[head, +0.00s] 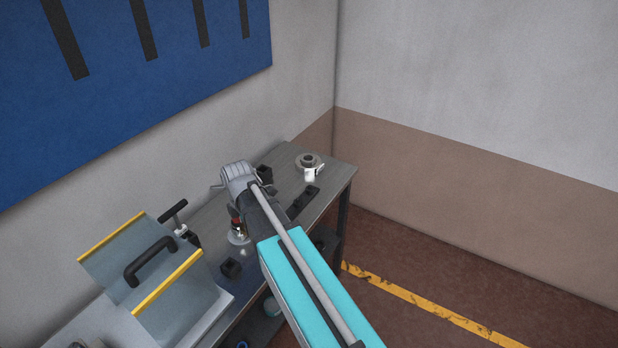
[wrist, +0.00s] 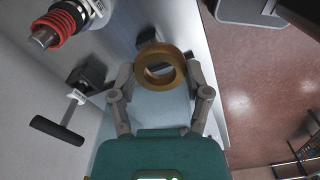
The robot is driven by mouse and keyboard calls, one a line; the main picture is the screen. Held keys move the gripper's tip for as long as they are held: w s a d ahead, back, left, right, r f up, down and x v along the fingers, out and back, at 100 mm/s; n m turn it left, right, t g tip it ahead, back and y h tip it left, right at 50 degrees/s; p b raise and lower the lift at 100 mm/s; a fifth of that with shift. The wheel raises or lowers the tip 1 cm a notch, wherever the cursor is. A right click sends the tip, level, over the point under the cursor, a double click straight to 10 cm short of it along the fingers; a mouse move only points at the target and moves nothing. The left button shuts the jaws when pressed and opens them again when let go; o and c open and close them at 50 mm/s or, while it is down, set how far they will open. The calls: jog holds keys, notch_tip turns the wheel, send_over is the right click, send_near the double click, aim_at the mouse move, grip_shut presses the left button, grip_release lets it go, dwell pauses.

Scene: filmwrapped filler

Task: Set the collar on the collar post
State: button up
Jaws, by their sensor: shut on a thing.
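The collar, a brass-coloured ring (wrist: 142,81), is held between the two grey fingers of my gripper (wrist: 161,74) in the wrist view. My gripper is shut on it, with one finger at each side and the ring's hole facing the camera. In the head view my arm hides the collar and fingertips. A silver fitting with red rings (wrist: 63,28) is at the upper left of the wrist view, apart from the collar.
The grey bench (head: 326,186) runs along the wall. A round grey part with a white piece (head: 308,162) stands at its far end. A black T-handle (wrist: 62,128) lies left of the collar.

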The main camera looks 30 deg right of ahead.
notch_tip(320, 180, down, 6)
jog(key=b, duration=0.4)
jog(key=shift+r, duration=0.2)
jog(key=shift+s, duration=0.2)
